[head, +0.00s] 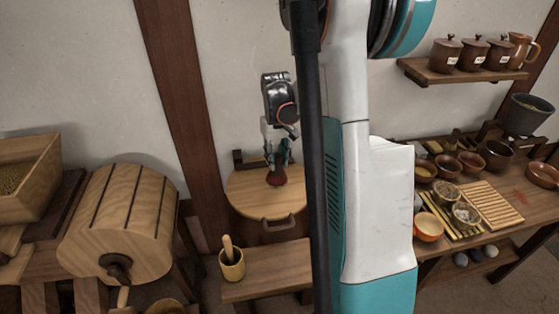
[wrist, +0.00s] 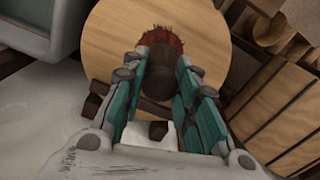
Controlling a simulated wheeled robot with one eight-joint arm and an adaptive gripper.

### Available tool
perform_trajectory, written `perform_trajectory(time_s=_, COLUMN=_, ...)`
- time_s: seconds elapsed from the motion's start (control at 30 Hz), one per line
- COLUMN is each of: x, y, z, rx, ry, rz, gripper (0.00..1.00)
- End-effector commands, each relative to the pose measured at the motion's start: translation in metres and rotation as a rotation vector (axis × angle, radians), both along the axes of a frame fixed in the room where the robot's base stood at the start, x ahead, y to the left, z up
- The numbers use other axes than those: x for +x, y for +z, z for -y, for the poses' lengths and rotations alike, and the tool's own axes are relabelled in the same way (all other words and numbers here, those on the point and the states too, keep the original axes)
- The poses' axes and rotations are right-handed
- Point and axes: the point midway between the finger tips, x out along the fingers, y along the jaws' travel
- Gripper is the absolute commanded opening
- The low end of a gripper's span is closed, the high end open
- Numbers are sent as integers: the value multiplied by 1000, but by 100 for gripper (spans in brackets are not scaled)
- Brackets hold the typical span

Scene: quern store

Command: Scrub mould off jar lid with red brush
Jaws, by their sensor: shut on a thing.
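The jar lid (head: 250,190) is a round, light wooden disc on top of a large brown jar (head: 280,230) against the wall; the lid also fills the middle of the wrist view (wrist: 120,40). My gripper (head: 277,165) is above the lid and shut on the red brush (head: 276,179). In the wrist view the fingers (wrist: 160,95) close on the brush's dark brown handle (wrist: 158,84), and its red bristles (wrist: 163,38) point at the lid. The bristles look at or close to the lid's surface; I cannot tell whether they touch. I see no clear mould; the brush may hide some.
A wooden mortar with pestle (head: 232,265) stands on a low bench (head: 268,272) in front of the jar. A wooden drum (head: 120,224) is at left. A table (head: 470,245) with bowls and a slatted tray is at right. My arm hides the middle.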

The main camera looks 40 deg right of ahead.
Motion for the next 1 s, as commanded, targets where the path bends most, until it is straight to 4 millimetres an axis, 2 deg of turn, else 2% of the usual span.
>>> perform_trajectory(time_s=0.1, x=2, y=13, z=-2, rx=0, ry=1, rz=0, gripper=0)
perform_trajectory(time_s=0.23, x=4, y=20, z=-3, rx=0, ry=2, rz=0, gripper=0)
perform_trajectory(time_s=0.9, x=4, y=19, z=-4, rx=0, ry=2, rz=0, gripper=0)
perform_trajectory(time_s=1.0, x=5, y=21, z=-9, rx=0, ry=7, rz=0, gripper=0)
